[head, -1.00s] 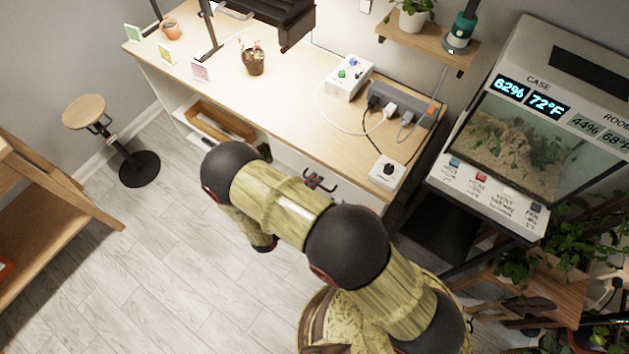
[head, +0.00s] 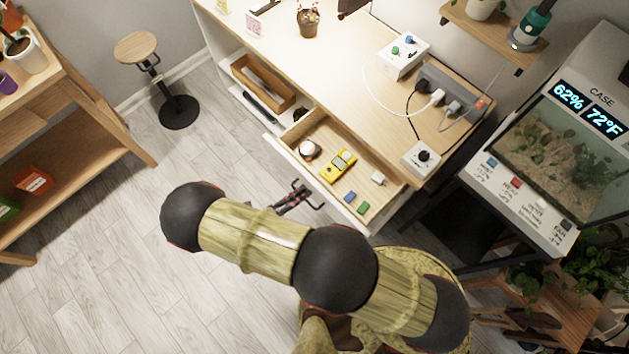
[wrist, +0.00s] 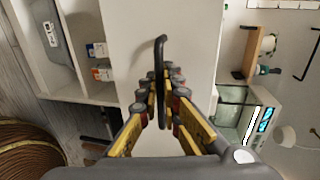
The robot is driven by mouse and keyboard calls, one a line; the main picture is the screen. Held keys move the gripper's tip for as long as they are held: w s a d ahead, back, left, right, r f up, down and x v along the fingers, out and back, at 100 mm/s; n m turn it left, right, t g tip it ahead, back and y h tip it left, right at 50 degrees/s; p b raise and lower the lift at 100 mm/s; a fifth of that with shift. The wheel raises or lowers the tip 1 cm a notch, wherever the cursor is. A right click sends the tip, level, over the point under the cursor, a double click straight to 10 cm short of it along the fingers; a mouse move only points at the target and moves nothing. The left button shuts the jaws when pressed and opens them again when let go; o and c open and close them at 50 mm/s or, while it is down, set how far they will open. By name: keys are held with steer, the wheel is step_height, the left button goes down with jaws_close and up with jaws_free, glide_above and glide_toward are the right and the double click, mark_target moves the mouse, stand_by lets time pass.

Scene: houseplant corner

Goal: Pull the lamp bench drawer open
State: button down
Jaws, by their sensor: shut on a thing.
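The lamp bench drawer (head: 375,217) stands pulled out from the bench (head: 345,80) in the head view. Inside it lie a yellow meter (head: 338,166), a round pale item (head: 308,150), a small white block (head: 378,178) and small blue and green pieces (head: 363,207). My gripper (head: 297,194) is at the middle of the drawer's front, partly hidden behind its rim. In the wrist view the fingers (wrist: 163,100) are closed around the dark bar handle (wrist: 160,60) on the white drawer front (wrist: 130,30).
A round stool (head: 136,46) stands at the left, near a wooden shelf (head: 95,100). A power strip (head: 450,88) and cables lie on the bench top. The terrarium case (head: 550,150) stands at the right. Floor left of my arm is clear.

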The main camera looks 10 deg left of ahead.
steer(key=shift+s+a+f, duration=0.1)
steer(key=shift+s+a, duration=0.35)
steer(key=shift+s, duration=0.2)
steer(key=shift+s+a, duration=0.45)
steer(key=shift+s, duration=0.15)
steer(key=c, duration=2.3)
jaws_free()
steer(key=shift+c, duration=0.2)
steer(key=shift+r, duration=0.2)
